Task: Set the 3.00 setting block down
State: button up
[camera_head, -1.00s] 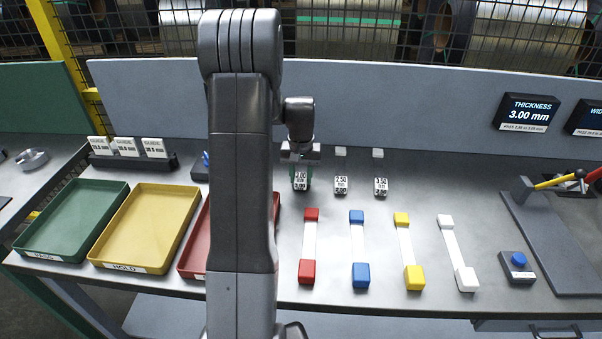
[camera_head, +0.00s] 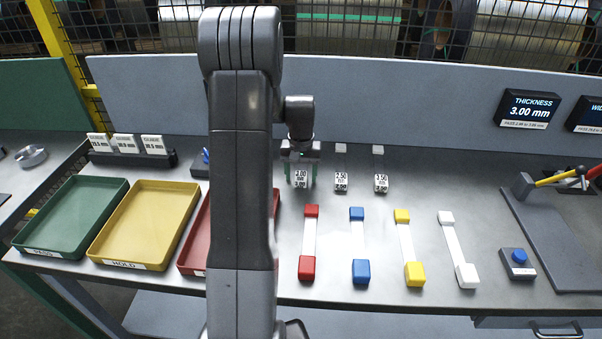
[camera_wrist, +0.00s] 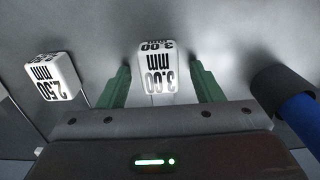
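The 3.00 setting block (camera_head: 300,179) is a small white block with black lettering. It stands on the steel bench at the left end of a row with the 2.50 block (camera_head: 341,181) and the 3.50 block (camera_head: 381,183). My gripper (camera_head: 300,176) is open, with one green finger on each side of the 3.00 block. In the wrist view, the 3.00 block (camera_wrist: 157,70) sits between the fingers with a visible gap on both sides. The 2.50 block also shows there (camera_wrist: 52,80), outside the fingers.
Red, blue, yellow and white-ended strips (camera_head: 309,240) lie in front of the blocks. A green tray (camera_head: 113,190), a yellow tray (camera_head: 190,195) and a partly hidden red tray are at left. A blue and black object (camera_wrist: 290,95) is close beside my gripper in the wrist view.

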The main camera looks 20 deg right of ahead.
notch_tip(320, 180, up, 14)
jog(key=shift+b, duration=0.4)
jog(key=shift+f, duration=0.1)
dwell(0.3)
notch_tip(320, 180, down, 14)
jog(key=shift+r+p, duration=0.2)
jog(key=shift+p, duration=0.35)
jog(key=shift+r, duration=0.2)
